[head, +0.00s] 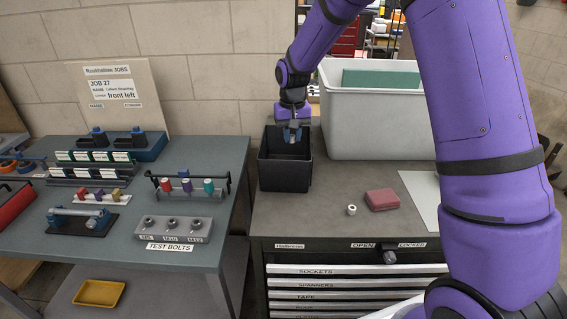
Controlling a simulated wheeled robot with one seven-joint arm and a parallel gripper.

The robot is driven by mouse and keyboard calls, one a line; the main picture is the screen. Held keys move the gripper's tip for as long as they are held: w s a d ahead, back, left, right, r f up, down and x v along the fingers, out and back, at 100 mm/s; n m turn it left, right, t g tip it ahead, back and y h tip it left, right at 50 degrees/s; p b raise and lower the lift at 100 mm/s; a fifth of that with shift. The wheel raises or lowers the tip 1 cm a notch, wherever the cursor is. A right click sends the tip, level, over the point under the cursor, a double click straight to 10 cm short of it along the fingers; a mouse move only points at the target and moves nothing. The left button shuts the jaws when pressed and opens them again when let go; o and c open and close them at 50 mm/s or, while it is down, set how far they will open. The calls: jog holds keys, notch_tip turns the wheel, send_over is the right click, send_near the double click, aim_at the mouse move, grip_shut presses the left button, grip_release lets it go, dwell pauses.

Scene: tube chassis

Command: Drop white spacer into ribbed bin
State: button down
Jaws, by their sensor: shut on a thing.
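A small white spacer (351,210) with a dark hole stands on the grey cabinet top, left of a dark red block. The black bin (285,176) stands at the cabinet's back left corner; its ribs are too small to make out. My gripper (292,136) points down over the bin's opening, its tips around the level of the back rim. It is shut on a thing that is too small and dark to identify. The bin's floor is hidden from this view.
A large light grey tub (372,128) with a green panel stands right of the bin. A dark red block (382,199) lies beside the spacer. The workbench (130,256) at left carries racks and bolts. The cabinet's front left top is clear.

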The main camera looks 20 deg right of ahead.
jog(key=c, duration=0.9)
grip_release()
jog(key=shift+c, duration=0.2)
notch_tip(320, 180, up, 11)
jog(key=shift+f, duration=0.1)
